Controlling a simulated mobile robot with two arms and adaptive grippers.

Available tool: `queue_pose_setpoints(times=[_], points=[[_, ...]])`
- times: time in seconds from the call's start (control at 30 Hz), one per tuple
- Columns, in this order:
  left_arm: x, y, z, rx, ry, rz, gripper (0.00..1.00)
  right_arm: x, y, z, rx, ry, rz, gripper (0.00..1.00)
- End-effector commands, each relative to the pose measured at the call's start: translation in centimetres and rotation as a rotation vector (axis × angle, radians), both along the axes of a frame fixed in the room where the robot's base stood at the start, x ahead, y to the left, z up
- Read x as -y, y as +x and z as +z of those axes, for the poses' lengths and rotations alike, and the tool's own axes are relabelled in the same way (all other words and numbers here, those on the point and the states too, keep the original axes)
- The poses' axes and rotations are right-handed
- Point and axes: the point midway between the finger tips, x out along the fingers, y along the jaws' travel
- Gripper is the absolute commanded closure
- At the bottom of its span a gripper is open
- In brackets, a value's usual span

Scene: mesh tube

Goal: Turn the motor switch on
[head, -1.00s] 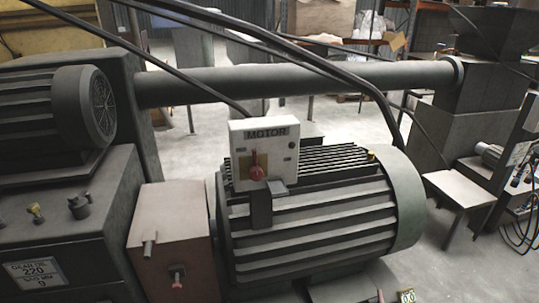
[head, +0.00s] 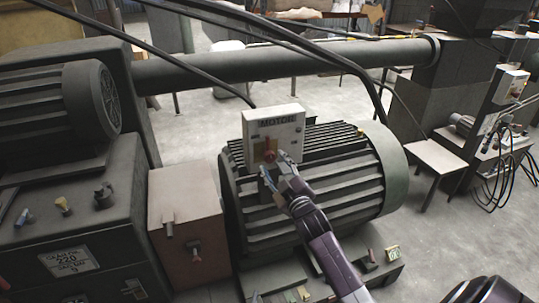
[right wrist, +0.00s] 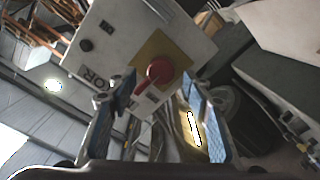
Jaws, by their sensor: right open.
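The motor switch is a red rotary knob (head: 269,156) on a yellow plate, on the front of a white box (head: 288,128) labelled MOTOR. The box sits on top of the large ribbed grey motor (head: 325,190). My right gripper (head: 274,167) is open, with its fingers just in front of and slightly below the knob. In the right wrist view, the red knob (right wrist: 158,72) shows between and beyond the two open fingers (right wrist: 147,98), its handle pointing down-left. I cannot tell whether a finger touches it. My left gripper is not seen.
A brownish box (head: 187,215) with small levers stands left of the motor. A thick horizontal pipe (head: 270,65) and black cables run behind the switch box. A machine with a smaller motor (head: 85,100) is at the left.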

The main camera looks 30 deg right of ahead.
Motion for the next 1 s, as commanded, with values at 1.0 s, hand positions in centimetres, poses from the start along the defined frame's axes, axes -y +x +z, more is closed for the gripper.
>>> queue_pose_setpoints(times=[1.0], points=[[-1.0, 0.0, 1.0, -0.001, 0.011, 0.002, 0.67, 1.1, 4.6, -0.1, -0.002, 0.000, 0.001, 0.85]])
